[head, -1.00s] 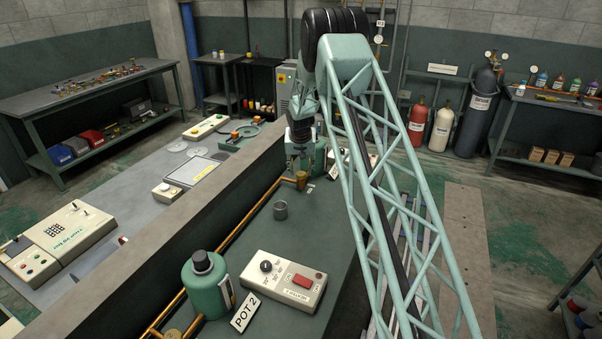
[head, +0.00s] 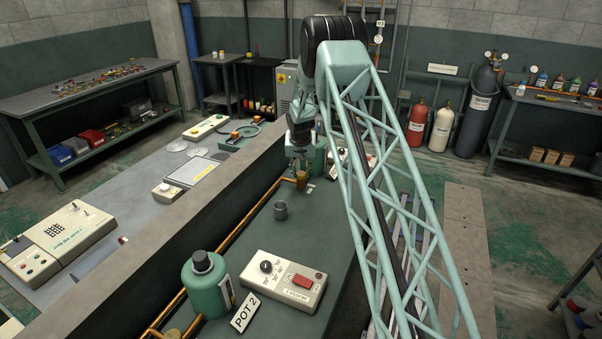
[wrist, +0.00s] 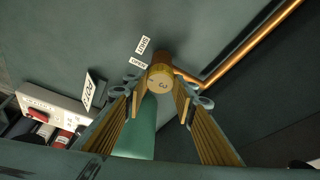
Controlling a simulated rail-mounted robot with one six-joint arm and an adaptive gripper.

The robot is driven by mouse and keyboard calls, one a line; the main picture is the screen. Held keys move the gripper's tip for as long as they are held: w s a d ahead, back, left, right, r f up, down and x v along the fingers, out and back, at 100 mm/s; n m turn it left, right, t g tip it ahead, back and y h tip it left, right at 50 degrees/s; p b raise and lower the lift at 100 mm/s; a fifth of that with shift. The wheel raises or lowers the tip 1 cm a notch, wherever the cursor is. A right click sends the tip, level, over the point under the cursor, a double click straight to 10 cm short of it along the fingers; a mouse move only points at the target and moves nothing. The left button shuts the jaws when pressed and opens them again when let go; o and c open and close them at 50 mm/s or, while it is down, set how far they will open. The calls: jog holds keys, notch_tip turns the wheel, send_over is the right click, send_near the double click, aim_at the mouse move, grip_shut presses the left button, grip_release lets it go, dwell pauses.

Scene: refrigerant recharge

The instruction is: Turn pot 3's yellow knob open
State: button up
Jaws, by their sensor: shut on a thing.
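Pot 3's yellow knob (wrist: 160,79) is a brassy round cap marked with a 3, on a valve joined to a copper pipe. It also shows in the head view (head: 302,183), just below my gripper (head: 299,164). In the wrist view, my gripper (wrist: 159,100) has its two fingers on either side of the knob, shut on it. Two small white labels (wrist: 141,52), apparently SHUT and OPEN, lie on the bench beside the valve. Pot 3's green body (wrist: 136,135) is partly hidden behind the left finger.
A control box with a red switch (wrist: 40,115) and a pot sign (wrist: 90,91) stand left of pot 3 in the wrist view. A wall (head: 190,228) runs along the bench.

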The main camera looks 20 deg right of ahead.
jog(key=shift+n+y, duration=0.4)
jog(key=shift+n, duration=0.6)
jog(key=shift+d+n+y+b, duration=0.1)
jog(key=shift+n+y+b, duration=0.2)
jog(key=shift+n, duration=0.5)
jog(key=n+b, duration=0.2)
jog(key=b, duration=0.1)
jog(key=shift+f+t+y, duration=0.15)
jog(key=shift+t+y, duration=0.15)
jog(key=shift+y, duration=0.1)
jog(key=n+b, duration=0.2)
jog(key=b, duration=0.1)
jog(key=shift+d+y, duration=0.15)
jog(key=shift+y, duration=0.25)
jog(key=n+y+b, duration=0.1)
jog(key=n+b, duration=0.2)
jog(key=n+g+y+b, duration=0.1)
jog(key=n, duration=0.2)
jog(key=shift+d+n, duration=0.15)
jog(key=shift+n, duration=0.15)
jog(key=shift+w+n+g+y+p, duration=0.1)
jog(key=shift+n+g+y+p, duration=0.4)
jog(key=shift+n, duration=1.4)
jog(key=shift+g, duration=0.3)
